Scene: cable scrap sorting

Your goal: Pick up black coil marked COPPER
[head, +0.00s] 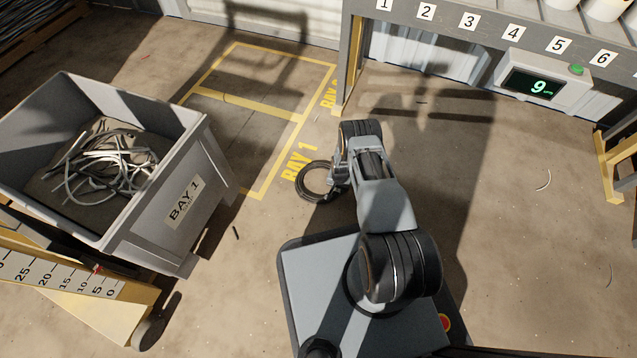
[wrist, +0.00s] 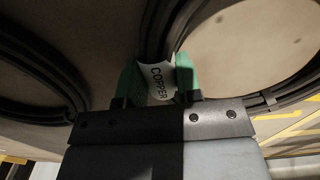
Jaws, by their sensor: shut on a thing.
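The black coil (head: 304,184) shows in the head view as a ring beside the yellow BAY 1 lettering. In the wrist view the coil (wrist: 168,22) runs up from between my fingers and curves round to the right. A white tag reading COPPER (wrist: 160,80) is on it at the grip. My gripper (wrist: 160,76) has green finger pads and is shut on the coil at the tag. In the head view the gripper (head: 341,180) is at the ring's right side, partly hidden by my arm. I cannot tell the coil's exact height above the floor.
A grey bin marked BAY 1 (head: 205,170) with pale cable scrap (head: 100,165) stands at left on a yellow base. A dark curved band (wrist: 30,110) shows left in the wrist view. Floor is open at right.

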